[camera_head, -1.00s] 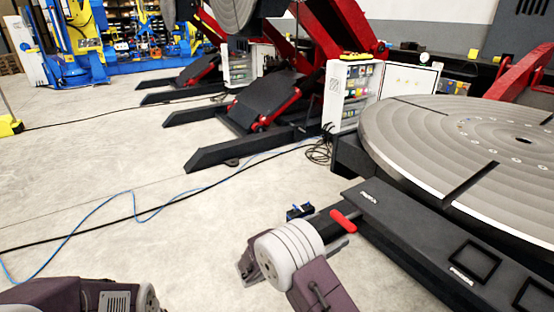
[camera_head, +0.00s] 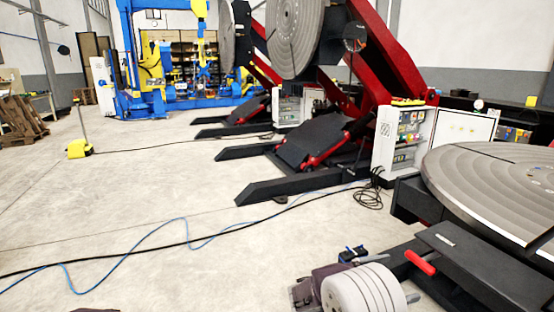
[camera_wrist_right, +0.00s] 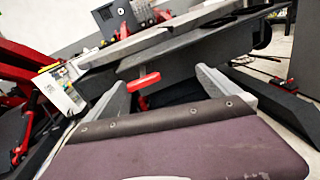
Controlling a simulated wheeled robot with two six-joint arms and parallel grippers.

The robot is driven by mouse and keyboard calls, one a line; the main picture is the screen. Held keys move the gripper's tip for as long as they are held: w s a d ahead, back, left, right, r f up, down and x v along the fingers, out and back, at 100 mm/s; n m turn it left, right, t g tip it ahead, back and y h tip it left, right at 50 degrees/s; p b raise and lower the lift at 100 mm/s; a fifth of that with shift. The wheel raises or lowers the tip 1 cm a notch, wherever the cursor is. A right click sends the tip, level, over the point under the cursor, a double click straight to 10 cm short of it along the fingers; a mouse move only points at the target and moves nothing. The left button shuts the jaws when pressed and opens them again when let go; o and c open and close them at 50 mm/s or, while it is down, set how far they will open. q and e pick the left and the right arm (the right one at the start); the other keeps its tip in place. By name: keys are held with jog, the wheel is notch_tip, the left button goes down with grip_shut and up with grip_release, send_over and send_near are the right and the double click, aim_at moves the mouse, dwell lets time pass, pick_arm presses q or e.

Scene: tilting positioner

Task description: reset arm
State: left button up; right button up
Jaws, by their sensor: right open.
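My right gripper (camera_head: 350,280) is low in the head view, at the bottom right of centre, partly hidden behind my round grey wrist. In the right wrist view the two grey fingers of my right gripper (camera_wrist_right: 165,82) stand apart with nothing between them. A red handle (camera_head: 420,262) on the dark positioner base lies beyond the gripper. The handle (camera_wrist_right: 143,82) shows between the fingers in the wrist view, apart from them. Only a dark sliver of my left arm shows at the bottom edge; its gripper is out of view.
A round grey turntable (camera_head: 500,185) on a dark base stands at the right. A white control cabinet (camera_head: 402,140) stands behind it. Blue and black cables (camera_head: 185,235) cross the open floor at the left.

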jog(key=s+d+f+m+g+y, duration=0.2)
jog(key=s+f+m+g+y, duration=0.15)
jog(key=s, duration=0.55)
jog(key=s+d+f+m+g+y, duration=0.2)
jog(key=s+m+g+y, duration=0.15)
jog(key=s, duration=0.55)
jog(key=s+a+f+m+t+y, duration=0.1)
jog(key=s+a+f+m+y, duration=0.1)
jog(key=a+f+m+y, duration=0.4)
jog(key=s+a+f+m+t+y, duration=0.1)
jog(key=s+a+f+m+y, duration=0.25)
jog(key=a, duration=0.55)
pick_arm(q)
notch_tip(320, 180, up, 20)
jog(key=p, duration=2)
jog(key=shift+s+a+r, duration=0.15)
jog(key=shift+a, duration=0.05)
pick_arm(e)
jog(key=w+a+r+m+t, duration=0.1)
jog(key=w+r+m+t, duration=0.1)
jog(key=r, duration=1.9)
jog(key=shift+w+m+y, duration=0.35)
jog(key=shift+w+m, duration=0.1)
jog(key=shift+w, duration=0.35)
